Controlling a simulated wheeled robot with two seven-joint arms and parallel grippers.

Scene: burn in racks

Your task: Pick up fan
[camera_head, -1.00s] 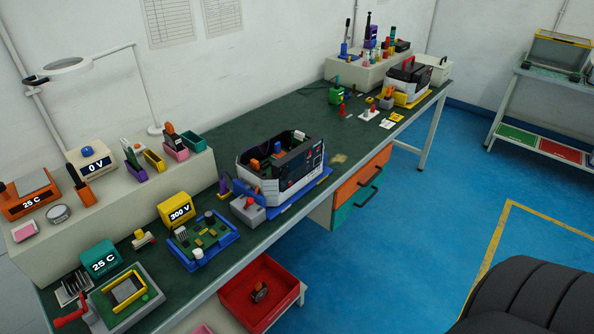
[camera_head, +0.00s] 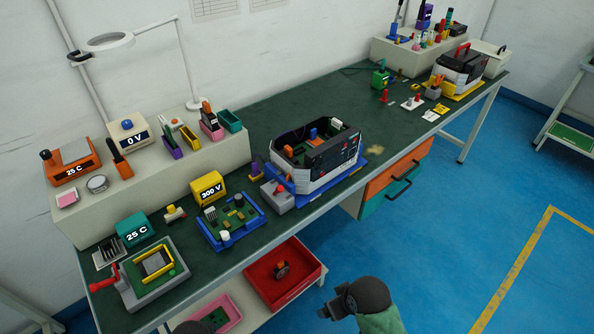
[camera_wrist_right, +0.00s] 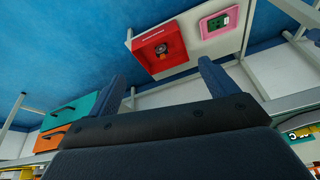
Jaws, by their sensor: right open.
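A small dark fan with an orange part (camera_head: 281,269) lies in a red tray (camera_head: 262,294) on the low shelf under the workbench. In the right wrist view the fan (camera_wrist_right: 162,48) sits inside the red tray (camera_wrist_right: 150,66), beyond the fingertips. My right gripper (camera_head: 326,308) is at the bottom of the head view, right of the red tray and apart from it. In the right wrist view its two fingers (camera_wrist_right: 163,75) are spread wide with nothing between them.
A pink tray (camera_head: 226,318) with a green board stands left of the red tray on the white shelf. The green bench top (camera_head: 265,110) overhangs the shelf. Orange and teal drawers (camera_head: 399,170) hang at the right. Blue floor (camera_head: 450,240) is clear there.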

